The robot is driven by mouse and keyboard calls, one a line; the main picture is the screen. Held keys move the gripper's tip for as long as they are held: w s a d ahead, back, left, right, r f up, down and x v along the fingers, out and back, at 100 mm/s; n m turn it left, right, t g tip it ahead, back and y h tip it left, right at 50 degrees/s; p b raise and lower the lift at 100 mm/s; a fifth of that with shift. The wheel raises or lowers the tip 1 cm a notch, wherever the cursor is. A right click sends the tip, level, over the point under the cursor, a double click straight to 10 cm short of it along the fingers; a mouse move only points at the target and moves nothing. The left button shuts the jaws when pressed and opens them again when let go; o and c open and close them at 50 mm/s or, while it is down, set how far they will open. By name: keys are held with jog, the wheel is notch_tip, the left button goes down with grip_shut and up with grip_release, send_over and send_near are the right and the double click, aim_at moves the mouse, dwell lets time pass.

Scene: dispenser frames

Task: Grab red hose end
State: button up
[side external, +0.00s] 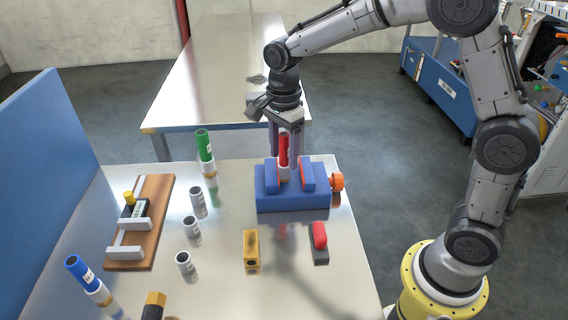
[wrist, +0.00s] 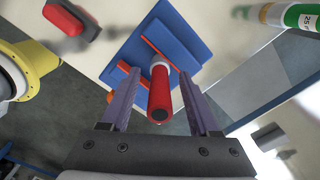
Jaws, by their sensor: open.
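The red hose end (side external: 283,150) stands upright in a blue vise (side external: 291,199) with red-lined jaws. It has a white lower part. In the wrist view the red hose end (wrist: 160,95) points up towards the camera, between the two purple fingers. My gripper (side external: 285,140) is above the vise, pointing down, with its fingers on either side of the hose end. In the wrist view my gripper (wrist: 158,92) is open, with a gap visible on both sides of the red part.
A green hose end (side external: 204,147) stands left of the vise, and a blue one (side external: 81,272) is at front left. Several grey cylinders (side external: 192,228), a yellow block (side external: 251,248) and a red-topped block (side external: 319,240) stand on the table. A wooden board (side external: 150,225) lies at left.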

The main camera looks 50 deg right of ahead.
jog(key=shift+f, duration=0.3)
grip_shut()
jog(key=shift+r, duration=0.2)
